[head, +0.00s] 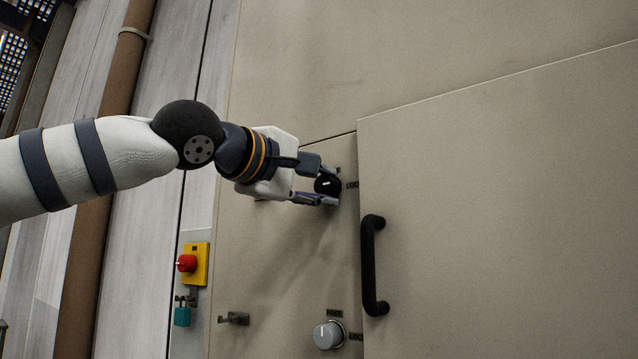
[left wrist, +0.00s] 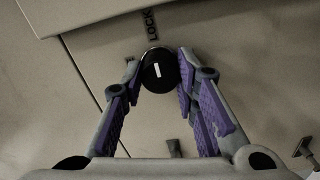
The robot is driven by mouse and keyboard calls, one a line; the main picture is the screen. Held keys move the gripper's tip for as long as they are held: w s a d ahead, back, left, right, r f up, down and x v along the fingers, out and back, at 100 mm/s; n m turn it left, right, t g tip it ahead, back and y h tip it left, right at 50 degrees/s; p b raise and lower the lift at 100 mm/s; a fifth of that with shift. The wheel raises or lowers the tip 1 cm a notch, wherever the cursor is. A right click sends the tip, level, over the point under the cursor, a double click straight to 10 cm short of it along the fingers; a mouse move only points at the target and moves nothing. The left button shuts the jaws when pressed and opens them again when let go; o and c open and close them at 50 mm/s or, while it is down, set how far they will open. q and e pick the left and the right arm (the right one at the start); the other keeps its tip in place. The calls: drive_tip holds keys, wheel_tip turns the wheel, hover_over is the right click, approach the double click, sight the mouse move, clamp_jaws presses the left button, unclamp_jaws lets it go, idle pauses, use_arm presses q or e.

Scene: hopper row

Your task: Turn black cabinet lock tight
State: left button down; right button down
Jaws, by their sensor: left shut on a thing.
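The black cabinet lock (head: 326,184) is a round black knob with a short white mark, on the beige cabinet front left of the door. It also shows in the left wrist view (left wrist: 158,72), with the word LOCK beside it and its white mark pointing nearly along the picture's upright. My left gripper (head: 325,182) has its fingers on either side of the knob and is shut on it. In the left wrist view the purple-padded fingers (left wrist: 160,78) flank the knob. My right gripper is not in view.
A black door handle (head: 372,265) stands out right of the lock. A grey knob (head: 328,335) sits below. A brown pipe (head: 110,120) runs up the left.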

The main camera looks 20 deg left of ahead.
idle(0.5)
use_arm(q)
drive_tip(key=c, duration=1.2)
unclamp_jaws()
drive_tip(key=shift+c, duration=0.2)
drive_tip(key=v, duration=1.2)
